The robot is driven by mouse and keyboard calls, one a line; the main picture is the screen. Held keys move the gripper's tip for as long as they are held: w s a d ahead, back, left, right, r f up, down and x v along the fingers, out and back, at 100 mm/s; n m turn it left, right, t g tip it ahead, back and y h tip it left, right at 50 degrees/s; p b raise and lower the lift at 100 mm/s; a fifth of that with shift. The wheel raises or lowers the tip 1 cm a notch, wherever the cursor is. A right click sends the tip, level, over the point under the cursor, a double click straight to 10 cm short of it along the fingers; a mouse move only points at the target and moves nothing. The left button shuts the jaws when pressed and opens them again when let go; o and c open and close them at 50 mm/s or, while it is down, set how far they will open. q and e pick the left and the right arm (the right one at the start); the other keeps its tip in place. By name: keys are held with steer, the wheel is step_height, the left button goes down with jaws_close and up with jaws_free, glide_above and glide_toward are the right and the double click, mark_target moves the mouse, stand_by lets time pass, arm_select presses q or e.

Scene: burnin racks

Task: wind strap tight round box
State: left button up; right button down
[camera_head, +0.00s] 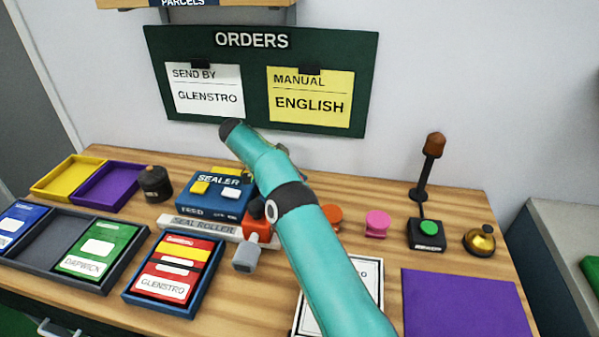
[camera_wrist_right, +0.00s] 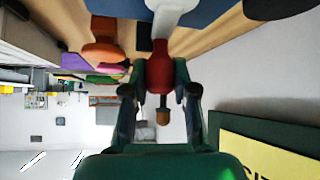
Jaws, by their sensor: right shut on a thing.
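A red box (camera_head: 165,282) labelled GLENSTRO lies in a blue tray (camera_head: 129,296) at the front left. A yellow band and a thin dark band cross its top. Behind it stands the blue SEALER machine (camera_head: 215,202), with the SEAL ROLLER bar (camera_head: 192,226) in front. In the right wrist view my right gripper (camera_wrist_right: 160,92) is shut on a red knob (camera_wrist_right: 159,76) at the end of a pale rod (camera_wrist_right: 168,14). My left gripper is not in view.
A tray with a green box (camera_head: 101,250) lies left, with yellow (camera_head: 66,178) and purple (camera_head: 108,187) trays behind. A purple mat (camera_head: 465,303) lies front right.

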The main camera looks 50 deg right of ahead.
steer(key=shift+w+a+f, duration=0.1)
steer(key=shift+a, duration=0.05)
steer(key=c, duration=1)
jaws_free()
steer(key=shift+o, duration=0.6)
